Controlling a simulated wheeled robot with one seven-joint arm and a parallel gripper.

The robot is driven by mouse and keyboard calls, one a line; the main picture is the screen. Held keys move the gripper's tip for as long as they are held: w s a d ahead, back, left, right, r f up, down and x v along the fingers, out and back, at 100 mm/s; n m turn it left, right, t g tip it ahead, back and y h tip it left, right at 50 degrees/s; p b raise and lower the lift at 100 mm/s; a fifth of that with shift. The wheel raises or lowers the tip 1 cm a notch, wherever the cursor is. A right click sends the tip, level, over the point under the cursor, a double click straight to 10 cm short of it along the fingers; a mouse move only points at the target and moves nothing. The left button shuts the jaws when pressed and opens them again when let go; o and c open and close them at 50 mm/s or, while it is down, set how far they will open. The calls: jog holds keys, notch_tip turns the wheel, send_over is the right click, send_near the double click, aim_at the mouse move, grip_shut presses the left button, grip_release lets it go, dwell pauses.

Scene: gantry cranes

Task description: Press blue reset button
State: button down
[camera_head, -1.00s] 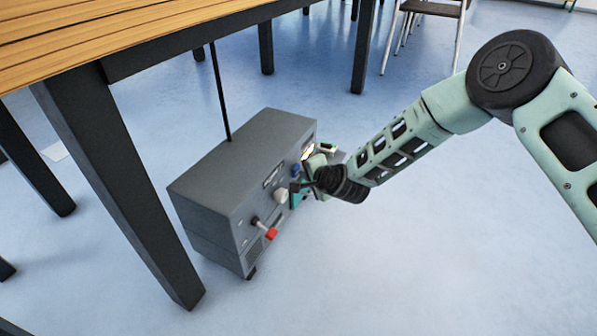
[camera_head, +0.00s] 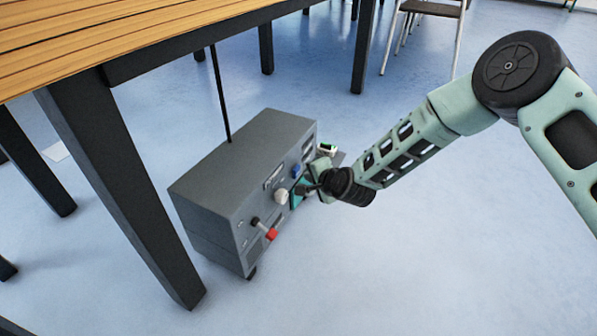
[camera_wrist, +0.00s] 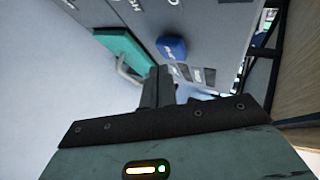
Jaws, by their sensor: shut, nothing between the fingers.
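The blue button (camera_head: 297,170) sits on the front panel of a grey control box (camera_head: 222,165) on the floor. My gripper (camera_head: 304,187) is shut and empty, in front of the panel. In the wrist view my gripper's shut fingers (camera_wrist: 158,78) point toward the panel. I cannot tell whether a fingertip touches the button; they look slightly apart.
A teal part with a metal handle (camera_wrist: 125,55) is left of the fingers. A white knob (camera_head: 281,196) and a red-tipped lever (camera_head: 265,229) are on the panel. The wooden table (camera_head: 110,35) and its dark leg (camera_head: 120,185) stand left. Floor to the right is clear.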

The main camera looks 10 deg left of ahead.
jog(key=shift+s+d+p, duration=0.25)
jog(key=shift+s+d, duration=0.05)
jog(key=shift+d, duration=0.5)
jog(key=shift+s+d+p, duration=0.2)
jog(key=shift+s+d, duration=0.1)
jog(key=shift+d, duration=0.45)
jog(key=shift+s+d+p, duration=0.25)
jog(key=shift+s+d, duration=0.05)
jog(key=shift+d, duration=0.5)
